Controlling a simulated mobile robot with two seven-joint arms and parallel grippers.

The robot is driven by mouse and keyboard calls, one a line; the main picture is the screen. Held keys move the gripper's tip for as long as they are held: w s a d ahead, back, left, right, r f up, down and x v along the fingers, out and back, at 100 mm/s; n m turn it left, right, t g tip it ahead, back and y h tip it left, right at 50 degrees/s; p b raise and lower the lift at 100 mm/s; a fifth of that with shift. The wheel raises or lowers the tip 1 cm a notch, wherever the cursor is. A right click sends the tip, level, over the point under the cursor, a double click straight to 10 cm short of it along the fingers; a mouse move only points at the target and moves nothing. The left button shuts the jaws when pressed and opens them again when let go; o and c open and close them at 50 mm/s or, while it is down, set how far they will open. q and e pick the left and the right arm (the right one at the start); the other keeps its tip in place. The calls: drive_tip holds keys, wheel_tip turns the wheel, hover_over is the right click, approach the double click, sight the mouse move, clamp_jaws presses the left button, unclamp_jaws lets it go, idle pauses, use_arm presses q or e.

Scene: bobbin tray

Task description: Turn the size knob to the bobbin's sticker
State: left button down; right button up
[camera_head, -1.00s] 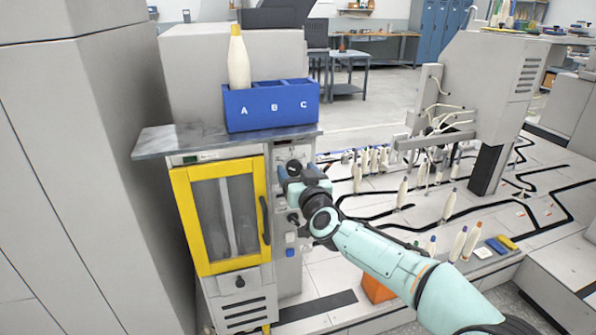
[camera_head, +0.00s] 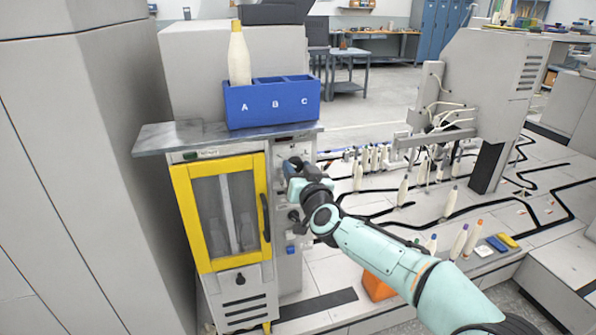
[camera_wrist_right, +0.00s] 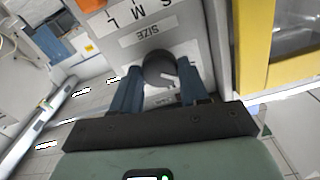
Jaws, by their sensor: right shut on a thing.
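The size knob (camera_wrist_right: 157,68) is dark and round, with a pale pointer mark on its face. In the head view, my right gripper (camera_head: 293,168) is at the panel and hides the knob. A cream bobbin (camera_head: 239,58) with a yellow tip stands in compartment A of the blue tray (camera_head: 272,115). No sticker is readable on it.
A yellow-framed door (camera_head: 183,220) with a dark handle is just left of my right gripper. Another dark knob (camera_head: 294,216) and a blue button (camera_head: 290,249) sit lower on the panel. Several bobbins stand on the floor tracks to the right.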

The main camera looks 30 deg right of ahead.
drive_tip(key=m+b, duration=0.1)
drive_tip(key=m, duration=0.4)
drive_tip(key=shift+f+m, duration=0.1)
drive_tip(key=shift+m, duration=0.5)
drive_tip(key=m+b, duration=0.1)
drive_tip(key=m, duration=0.2)
drive_tip(key=shift+m, duration=0.3)
drive_tip(key=m+b, duration=0.2)
drive_tip(key=m, duration=0.2)
drive_tip(key=shift+m, duration=0.3)
drive_tip(key=m+b, duration=0.1)
drive_tip(key=m, duration=0.3)
use_arm(q)
drive_tip(key=s+a+f+g+b, duration=0.1)
drive_tip(key=s+a+f+g, duration=0.1)
drive_tip(key=s+f, duration=0.5)
drive_tip(key=shift+s+a+f+n+g, duration=0.25)
drive_tip(key=shift+f+n+g, duration=0.2)
drive_tip(key=shift+f, duration=0.6)
use_arm(e)
drive_tip(key=shift+m, duration=1.9)
use_arm(q)
drive_tip(key=shift+s, duration=0.1)
use_arm(e)
drive_tip(key=o, duration=1.1)
drive_tip(key=shift+c, duration=0.2)
